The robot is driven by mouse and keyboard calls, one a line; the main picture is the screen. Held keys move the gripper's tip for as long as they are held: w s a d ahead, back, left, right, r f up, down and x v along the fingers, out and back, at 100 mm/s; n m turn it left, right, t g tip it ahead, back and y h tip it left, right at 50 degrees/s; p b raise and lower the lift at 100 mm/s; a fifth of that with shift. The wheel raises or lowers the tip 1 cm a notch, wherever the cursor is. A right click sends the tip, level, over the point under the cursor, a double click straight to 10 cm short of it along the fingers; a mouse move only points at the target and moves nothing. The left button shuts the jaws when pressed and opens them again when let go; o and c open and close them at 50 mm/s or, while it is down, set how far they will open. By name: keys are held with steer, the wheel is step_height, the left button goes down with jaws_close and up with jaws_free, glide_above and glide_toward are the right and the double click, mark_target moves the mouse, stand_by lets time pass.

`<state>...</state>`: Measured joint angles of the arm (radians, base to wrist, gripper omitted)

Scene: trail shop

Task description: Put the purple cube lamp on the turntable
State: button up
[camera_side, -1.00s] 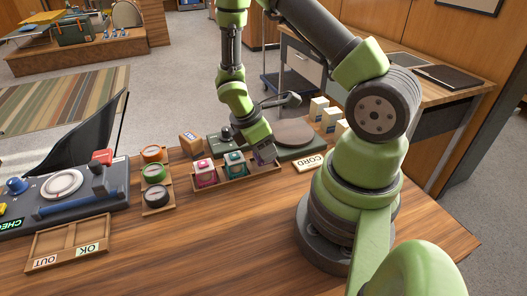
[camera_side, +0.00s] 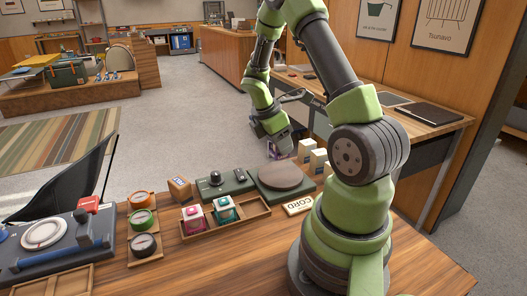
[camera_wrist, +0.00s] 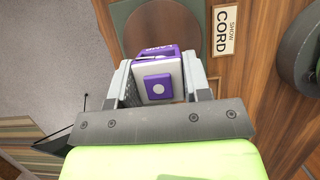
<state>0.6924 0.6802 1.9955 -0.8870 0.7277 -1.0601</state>
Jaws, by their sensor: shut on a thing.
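The purple cube lamp (camera_wrist: 158,78) is held between the two fingers of my gripper (camera_wrist: 160,88) in the wrist view. In the side view the lamp (camera_side: 277,150) shows only partly below my gripper (camera_side: 279,142), which is raised above the table. The turntable is a round brown disc on a dark green base (camera_side: 283,176); nothing sits on it. The lamp appears in the air behind and above the turntable in the side view. In the wrist view the turntable disc (camera_wrist: 160,22) is partly hidden by the lamp.
A wooden tray (camera_side: 240,222) holds a pink and a teal cube lamp, with its right slot empty. A green control box (camera_side: 224,184) with a black knob adjoins the turntable.

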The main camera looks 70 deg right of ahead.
mark_target(281, 158)
steer(key=shift+s+d+f, duration=0.25)
steer(key=shift+d+f, duration=0.1)
steer(key=shift+d, duration=0.1)
steer(key=shift+f, duration=1.95)
steer(key=shift+f, duration=0.25)
steer(key=shift+f, duration=0.25)
steer(key=shift+f, duration=0.15)
stand_by(0.4)
steer(key=o, duration=1.5)
